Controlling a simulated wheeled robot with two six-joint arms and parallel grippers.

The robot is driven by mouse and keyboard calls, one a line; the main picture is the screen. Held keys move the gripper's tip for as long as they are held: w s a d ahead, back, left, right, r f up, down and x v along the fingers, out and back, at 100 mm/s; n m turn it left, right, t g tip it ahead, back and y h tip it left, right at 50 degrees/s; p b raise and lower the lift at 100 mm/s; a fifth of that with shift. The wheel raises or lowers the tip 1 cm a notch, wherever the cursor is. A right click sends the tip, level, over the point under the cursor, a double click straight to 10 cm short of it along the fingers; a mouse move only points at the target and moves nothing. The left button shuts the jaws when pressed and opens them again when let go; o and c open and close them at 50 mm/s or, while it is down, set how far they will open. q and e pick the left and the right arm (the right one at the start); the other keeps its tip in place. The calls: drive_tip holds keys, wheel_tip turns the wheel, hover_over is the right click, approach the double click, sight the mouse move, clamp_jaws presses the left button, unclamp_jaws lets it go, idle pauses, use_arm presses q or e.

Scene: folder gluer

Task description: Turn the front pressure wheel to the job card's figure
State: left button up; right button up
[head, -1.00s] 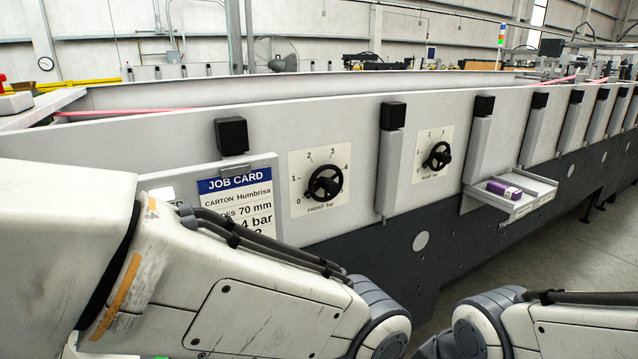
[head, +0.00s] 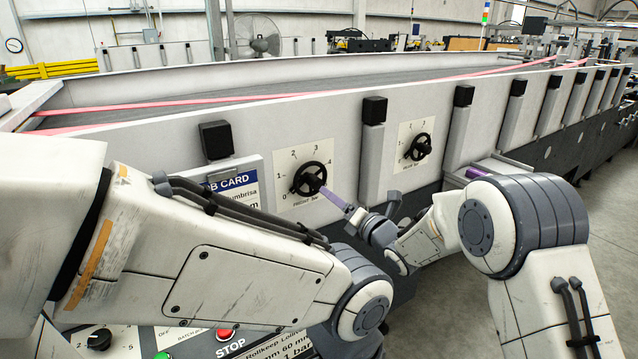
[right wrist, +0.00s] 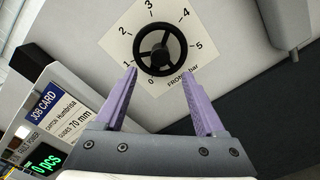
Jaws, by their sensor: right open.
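The front pressure wheel (head: 309,179) is a black handwheel on a white dial plate (head: 288,206) on the machine's side. The right wrist view shows the wheel (right wrist: 160,46) straight ahead, with dial figures running from 0 to 5. My right gripper (head: 335,200) has purple fingers close to the wheel's lower right. In the right wrist view the open gripper (right wrist: 158,73) is just below the wheel, its fingers apart and nothing between them. The job card (head: 232,188) is partly hidden by my left arm; its pressure figure cannot be read now.
The rear wheel (head: 417,147) sits on its own plate to the right. Black-capped posts (head: 374,150) stand out from the side panel. A small purple box (head: 478,172) is partly hidden behind my right arm. A control panel with a red stop button (head: 224,335) is below.

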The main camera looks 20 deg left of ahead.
sight(318, 186)
drive_tip(key=p+x, duration=0.3)
drive_tip(key=x, duration=0.5)
drive_tip(key=shift+w+a, duration=0.1)
clamp_jaws()
